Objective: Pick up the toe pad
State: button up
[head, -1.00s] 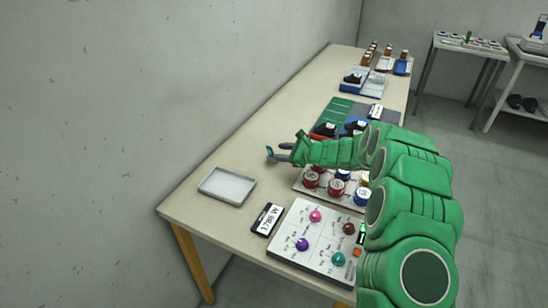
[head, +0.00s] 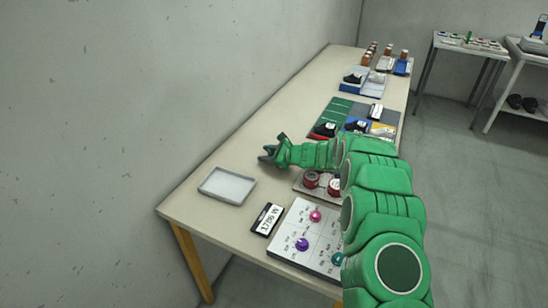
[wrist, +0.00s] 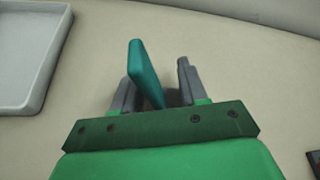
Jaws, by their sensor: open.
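A thin teal slab (wrist: 146,70), perhaps the toe pad, shows in the wrist view between the two grey fingers of my gripper (wrist: 150,82). It is tilted and lies closer to the left finger, with a clear gap to the right one. I cannot tell whether it touches the left finger or the table. In the head view my open gripper (head: 271,149) is low over the bare table, behind the white tray and pointing left. The slab cannot be told apart from the fingers there.
A white shallow tray (head: 228,186) is in front of my gripper. A dark label box (head: 267,219) and a white board with coloured knobs (head: 303,236) stand nearer. My arm partly covers a board of red-topped containers (head: 312,180). Table (head: 240,147) left of the gripper is bare.

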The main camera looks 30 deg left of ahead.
grip_shut()
dwell(0.5)
